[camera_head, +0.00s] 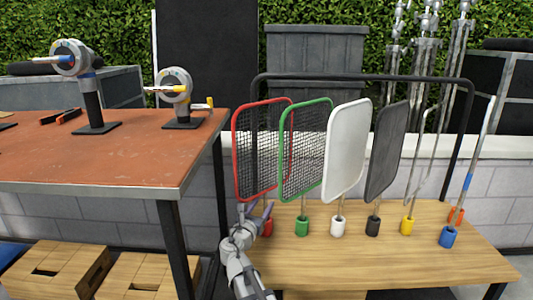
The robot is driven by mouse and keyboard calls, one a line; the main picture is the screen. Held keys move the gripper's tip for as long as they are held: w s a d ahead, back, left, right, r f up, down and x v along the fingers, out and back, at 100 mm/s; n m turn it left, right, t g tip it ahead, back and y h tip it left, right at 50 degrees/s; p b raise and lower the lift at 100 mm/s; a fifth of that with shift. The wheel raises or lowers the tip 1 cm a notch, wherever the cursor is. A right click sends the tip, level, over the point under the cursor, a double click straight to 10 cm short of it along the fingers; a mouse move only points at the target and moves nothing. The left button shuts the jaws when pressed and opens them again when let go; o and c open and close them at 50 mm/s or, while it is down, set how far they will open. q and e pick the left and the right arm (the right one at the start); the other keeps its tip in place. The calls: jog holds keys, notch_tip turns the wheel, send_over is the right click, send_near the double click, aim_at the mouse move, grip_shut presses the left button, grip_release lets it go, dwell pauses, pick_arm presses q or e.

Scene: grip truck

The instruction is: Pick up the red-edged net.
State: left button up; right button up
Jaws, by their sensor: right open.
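The red-edged net (257,150) stands upright at the left end of a row of panels, its dark mesh inside a rounded red frame. Its handle goes down to a red holder (267,228) on the wooden table (400,270). My right gripper (257,209) is open just below the net, by the handle and the red holder. I cannot tell whether the handle is between the fingers or whether they touch it. My left gripper is not in view.
A green-edged net (304,150) stands close on the right and overlaps the red-edged one. A white panel (347,150) and a black panel (386,152) follow. A red-topped workbench (110,160) with tools is at left. A black rail (360,76) rises behind.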

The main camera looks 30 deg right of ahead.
jog(key=x, duration=0.7)
jog(key=shift+w, duration=0.1)
jog(key=shift+c, duration=0.3)
grip_shut()
dwell(0.4)
